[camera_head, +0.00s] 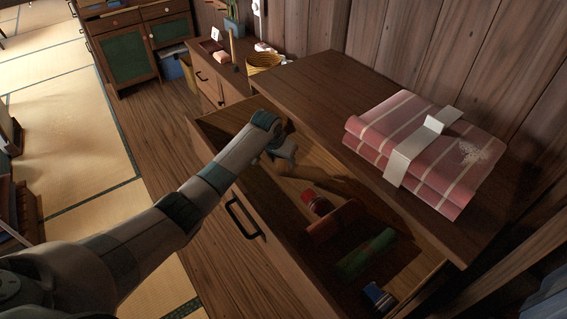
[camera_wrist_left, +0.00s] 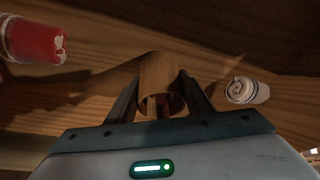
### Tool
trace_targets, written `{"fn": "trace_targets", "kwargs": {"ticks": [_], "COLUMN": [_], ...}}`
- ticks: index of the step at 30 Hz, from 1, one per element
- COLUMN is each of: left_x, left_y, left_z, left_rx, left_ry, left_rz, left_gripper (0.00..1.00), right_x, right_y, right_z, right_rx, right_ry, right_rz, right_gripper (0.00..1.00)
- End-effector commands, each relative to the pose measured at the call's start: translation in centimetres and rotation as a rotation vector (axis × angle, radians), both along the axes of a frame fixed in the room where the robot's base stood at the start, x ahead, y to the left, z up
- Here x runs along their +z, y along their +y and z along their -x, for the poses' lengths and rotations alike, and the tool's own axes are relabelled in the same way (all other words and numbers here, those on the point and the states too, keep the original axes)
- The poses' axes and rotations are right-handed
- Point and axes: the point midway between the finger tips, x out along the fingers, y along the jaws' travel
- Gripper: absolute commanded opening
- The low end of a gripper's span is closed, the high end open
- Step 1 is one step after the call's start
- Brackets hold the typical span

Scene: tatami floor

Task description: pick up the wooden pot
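The wooden pot (camera_wrist_left: 160,82), a small brown cylinder with a hollow near end, shows in the left wrist view. My left gripper (camera_wrist_left: 161,78) has one dark finger on each side of it, with the fingertips close to its walls. I cannot tell whether they press on it. In the head view, my left arm reaches down into an open wooden drawer (camera_head: 293,252), and the left gripper (camera_head: 283,165) is low inside its far part. I cannot make out the pot clearly there. My right gripper is not in view.
In the drawer are a red can (camera_head: 316,201), a red roll (camera_head: 335,222), a green roll (camera_head: 367,254) and a blue item (camera_head: 379,297). A white-lidded jar (camera_wrist_left: 247,91) stands right of the pot. Folded pink striped cloth (camera_head: 430,150) lies on the cabinet top.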

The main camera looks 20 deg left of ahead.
Motion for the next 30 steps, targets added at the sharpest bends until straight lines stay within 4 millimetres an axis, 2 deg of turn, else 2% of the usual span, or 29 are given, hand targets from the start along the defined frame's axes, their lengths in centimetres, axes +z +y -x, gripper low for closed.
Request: {"fn": "trace_targets", "kwargs": {"ticks": [2,11,17,23,30], "left_x": [0.0,0.1,1.0,3.4,8.7], "left_y": [0.0,0.0,0.0,0.0,0.0], "left_z": [0.0,0.0,-0.1,-0.1,-0.1], "left_rx": [0.0,0.0,0.0,-0.001,0.0], "left_ry": [0.0,-0.001,-0.002,-0.004,-0.006], "left_rz": [0.0,0.0,0.0,0.0,0.001], "left_gripper": [0.25,0.25,0.25,0.25,0.25], "right_x": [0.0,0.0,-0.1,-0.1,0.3], "right_y": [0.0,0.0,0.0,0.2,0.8], "right_z": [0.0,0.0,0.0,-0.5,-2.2], "right_rx": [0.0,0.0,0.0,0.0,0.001], "right_ry": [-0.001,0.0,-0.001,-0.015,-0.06], "right_rz": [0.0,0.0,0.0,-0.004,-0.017], "right_gripper": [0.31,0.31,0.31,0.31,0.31]}}
